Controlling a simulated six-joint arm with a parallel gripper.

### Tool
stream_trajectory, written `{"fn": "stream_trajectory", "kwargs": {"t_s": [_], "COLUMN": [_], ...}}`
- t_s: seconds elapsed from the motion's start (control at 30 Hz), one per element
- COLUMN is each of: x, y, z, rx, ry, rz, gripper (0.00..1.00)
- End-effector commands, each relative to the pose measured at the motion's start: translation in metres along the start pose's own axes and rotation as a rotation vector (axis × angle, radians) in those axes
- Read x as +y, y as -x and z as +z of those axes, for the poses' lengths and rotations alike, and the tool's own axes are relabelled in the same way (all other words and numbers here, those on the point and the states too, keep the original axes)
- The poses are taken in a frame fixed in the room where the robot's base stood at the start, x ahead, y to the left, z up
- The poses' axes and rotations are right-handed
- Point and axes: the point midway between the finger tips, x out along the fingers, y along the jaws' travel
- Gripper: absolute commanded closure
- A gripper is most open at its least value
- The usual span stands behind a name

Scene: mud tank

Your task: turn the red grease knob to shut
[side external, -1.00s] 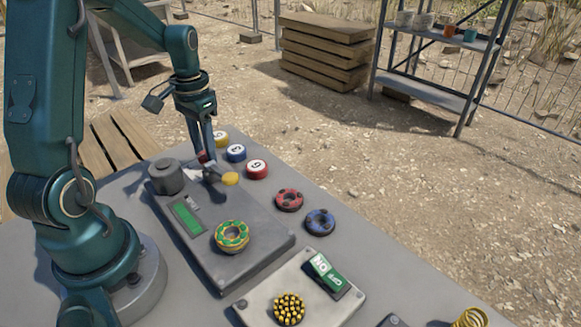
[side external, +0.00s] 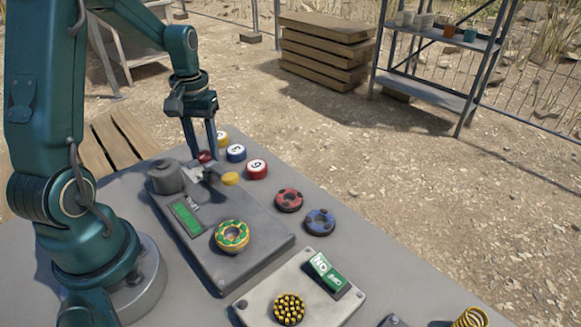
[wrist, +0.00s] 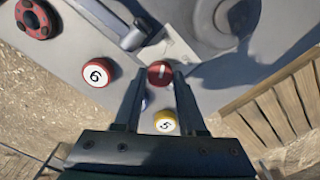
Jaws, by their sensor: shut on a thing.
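The red grease knob (side external: 204,156) sits at the far end of the grey panel, partly hidden by my fingers in the side view. In the wrist view the red knob (wrist: 160,73) shows a pale line across its top. My gripper (side external: 204,154) points down over it with one finger on each side. In the wrist view my gripper (wrist: 160,78) is shut on the knob, the fingertips against its left and right sides.
A green-yellow ring (side external: 232,236) sits further forward on the panel.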

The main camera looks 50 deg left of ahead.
Motion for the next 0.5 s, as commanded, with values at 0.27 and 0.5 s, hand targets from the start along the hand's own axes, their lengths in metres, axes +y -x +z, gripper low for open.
{"fn": "stream_trajectory", "kwargs": {"t_s": [0.27, 0.5], "x": [0.0000, 0.0000], "y": [0.0013, 0.0009], "z": [-0.0003, -0.0002], "rx": [0.002, 0.001], "ry": [0.003, 0.002], "rz": [0.001, 0.001], "gripper": [1.00, 0.47]}}
